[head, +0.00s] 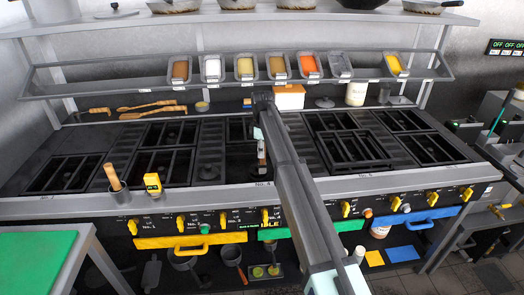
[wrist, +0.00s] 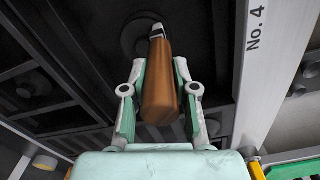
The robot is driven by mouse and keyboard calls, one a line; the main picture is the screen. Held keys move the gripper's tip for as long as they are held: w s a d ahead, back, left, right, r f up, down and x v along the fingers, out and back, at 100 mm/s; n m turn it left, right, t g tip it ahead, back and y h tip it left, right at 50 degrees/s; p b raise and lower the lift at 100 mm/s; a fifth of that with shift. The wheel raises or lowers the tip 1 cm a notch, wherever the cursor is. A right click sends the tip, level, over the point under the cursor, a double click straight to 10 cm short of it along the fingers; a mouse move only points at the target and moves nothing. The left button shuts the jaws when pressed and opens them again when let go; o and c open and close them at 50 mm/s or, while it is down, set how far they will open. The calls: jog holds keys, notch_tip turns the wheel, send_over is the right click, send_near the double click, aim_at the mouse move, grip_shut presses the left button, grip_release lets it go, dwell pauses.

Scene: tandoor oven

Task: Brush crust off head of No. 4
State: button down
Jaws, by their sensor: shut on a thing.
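My gripper (wrist: 158,108) is shut on the brown wooden handle of a brush (wrist: 162,75); the pale green finger pads press on both its sides. The brush's far end is dark with a light metal part, and its bristles cannot be made out. A dark round burner head (wrist: 136,36) shows behind the brush tip on the station beside the No. 4 label (wrist: 256,30). I cannot tell whether the brush touches it. In the head view my gripper (head: 262,142) is over the middle of the range, and my arm hides part of that station.
Black grates (head: 68,173) lie on both sides, with a raised grate (head: 355,148) to the right. A cup with a wooden handle (head: 116,188) and a yellow device (head: 152,184) stand on the left front ledge. Sauce pans (head: 245,68) line the rear rack.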

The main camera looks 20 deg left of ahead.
jog(key=a, duration=0.1)
jog(key=s+a, duration=0.1)
jog(key=a, duration=0.1)
jog(key=s+a, duration=0.1)
jog(key=shift+s+a, duration=0.1)
jog(key=shift+a, duration=0.15)
jog(key=shift+d, duration=0.1)
dwell(0.3)
jog(key=shift+w+d+p, duration=0.2)
jog(key=shift+w+d, duration=0.15)
jog(key=shift+d, duration=0.4)
jog(key=shift+w+d+p, duration=0.15)
jog(key=shift+w+d, duration=0.25)
jog(key=shift+d, duration=0.3)
jog(key=shift+w+d+p, duration=0.2)
jog(key=shift+w+d, duration=0.15)
jog(key=shift+d, duration=0.4)
jog(key=shift+a, duration=0.1)
jog(key=a, duration=0.1)
jog(key=s+a, duration=0.1)
jog(key=a, duration=0.1)
jog(key=s+a, duration=0.1)
jog(key=shift+s+a, duration=0.1)
jog(key=shift+a, duration=0.1)
